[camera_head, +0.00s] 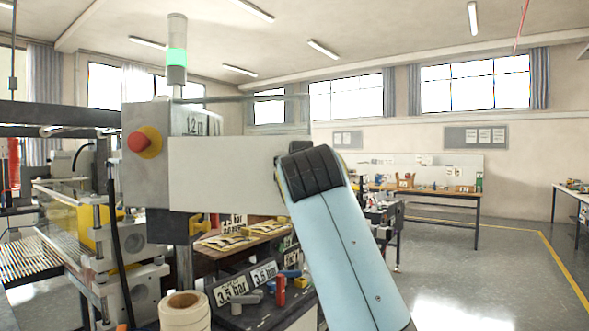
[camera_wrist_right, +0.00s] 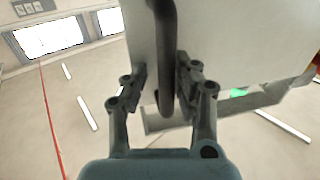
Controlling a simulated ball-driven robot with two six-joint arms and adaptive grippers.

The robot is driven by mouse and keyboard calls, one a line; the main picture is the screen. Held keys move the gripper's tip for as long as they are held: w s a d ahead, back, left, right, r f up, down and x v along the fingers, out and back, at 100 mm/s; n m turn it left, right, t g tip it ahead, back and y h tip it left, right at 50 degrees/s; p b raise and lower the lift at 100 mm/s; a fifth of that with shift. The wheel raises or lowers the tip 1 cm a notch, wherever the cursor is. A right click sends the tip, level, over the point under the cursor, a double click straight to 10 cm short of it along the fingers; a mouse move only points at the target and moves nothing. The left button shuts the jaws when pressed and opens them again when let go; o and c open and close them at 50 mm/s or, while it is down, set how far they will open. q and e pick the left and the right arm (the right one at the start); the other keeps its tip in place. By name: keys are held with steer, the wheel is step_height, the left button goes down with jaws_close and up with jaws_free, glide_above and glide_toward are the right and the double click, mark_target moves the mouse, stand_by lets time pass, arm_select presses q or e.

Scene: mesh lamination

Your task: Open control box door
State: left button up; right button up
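The grey control box (camera_head: 147,183) stands at left in the head view, with a red button on a yellow ring (camera_head: 140,141). Its pale, flat door (camera_head: 225,175) stands out to the right of the box, apparently swung open. The door also fills the upper middle of the wrist view (camera_wrist_right: 235,40), with a dark bar handle (camera_wrist_right: 165,60). My right gripper (camera_wrist_right: 161,88) has its fingers on both sides of the handle. A gap shows at the left finger; the right finger is close to or touching the bar. In the head view my right arm hides the gripper. My left gripper is out of view.
A green-lit signal lamp (camera_head: 177,57) rises above the box. Below the door are a bench with pressure signs (camera_head: 230,289), tools and a tape roll (camera_head: 185,311). Machine frames fill the left. Open floor (camera_head: 480,275) lies at right.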

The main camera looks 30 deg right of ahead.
mark_target(292, 118)
steer(key=shift+o, duration=0.6)
steer(key=shift+w+a, duration=0.1)
steer(key=shift+a, duration=0.05)
steer(key=shift+r, duration=0.1)
step_height(292, 118, up, 10)
steer(key=shift+f, duration=0.1)
steer(key=shift+f, duration=0.15)
